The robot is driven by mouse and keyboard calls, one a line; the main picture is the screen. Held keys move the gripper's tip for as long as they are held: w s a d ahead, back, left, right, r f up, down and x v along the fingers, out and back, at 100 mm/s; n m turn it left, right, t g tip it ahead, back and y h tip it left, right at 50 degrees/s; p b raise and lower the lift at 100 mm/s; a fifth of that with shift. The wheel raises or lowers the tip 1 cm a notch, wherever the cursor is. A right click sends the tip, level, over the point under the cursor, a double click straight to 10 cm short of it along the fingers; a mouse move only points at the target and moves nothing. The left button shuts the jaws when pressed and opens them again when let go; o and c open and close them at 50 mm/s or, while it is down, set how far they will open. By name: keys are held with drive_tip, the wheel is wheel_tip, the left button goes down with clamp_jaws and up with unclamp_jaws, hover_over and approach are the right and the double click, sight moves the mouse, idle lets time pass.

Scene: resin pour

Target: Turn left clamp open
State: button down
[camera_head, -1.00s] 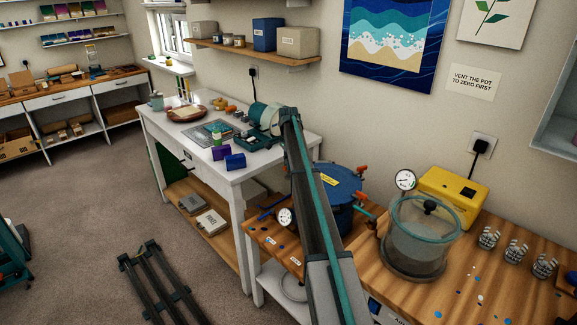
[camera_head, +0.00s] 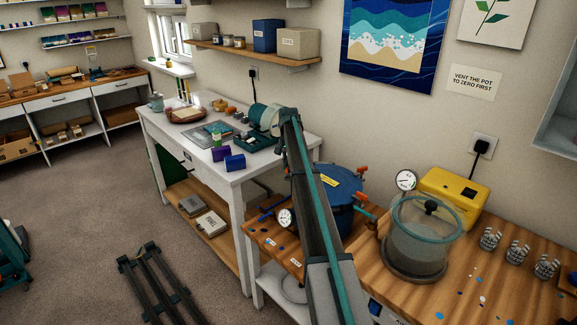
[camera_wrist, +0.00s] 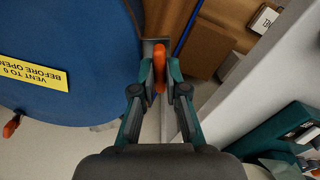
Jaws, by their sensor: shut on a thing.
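The blue pressure pot (camera_head: 343,184) stands on the wooden bench, partly covered by my arm in the head view. Its blue lid (camera_wrist: 70,60) with a yellow label fills the left of the wrist view. The orange handle of a clamp (camera_wrist: 159,72) at the lid's edge points down the picture in the wrist view. My gripper (camera_wrist: 160,70) is shut on this handle, one finger on each side. In the head view my gripper and this clamp are hidden behind my arm. Another orange clamp handle (camera_wrist: 11,126) shows at the lower left of the lid.
A pressure gauge (camera_head: 286,218) sits in front of the pot. A glass vacuum chamber (camera_head: 418,240) and a yellow pump (camera_head: 447,195) stand to the right. A white table (camera_head: 207,162) with tools is to the left. A pale panel edge (camera_wrist: 245,85) runs close right of my gripper.

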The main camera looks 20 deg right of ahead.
idle(0.4)
drive_tip(key=c, duration=1.2)
unclamp_jaws()
wheel_tip(320, 180, up, 12)
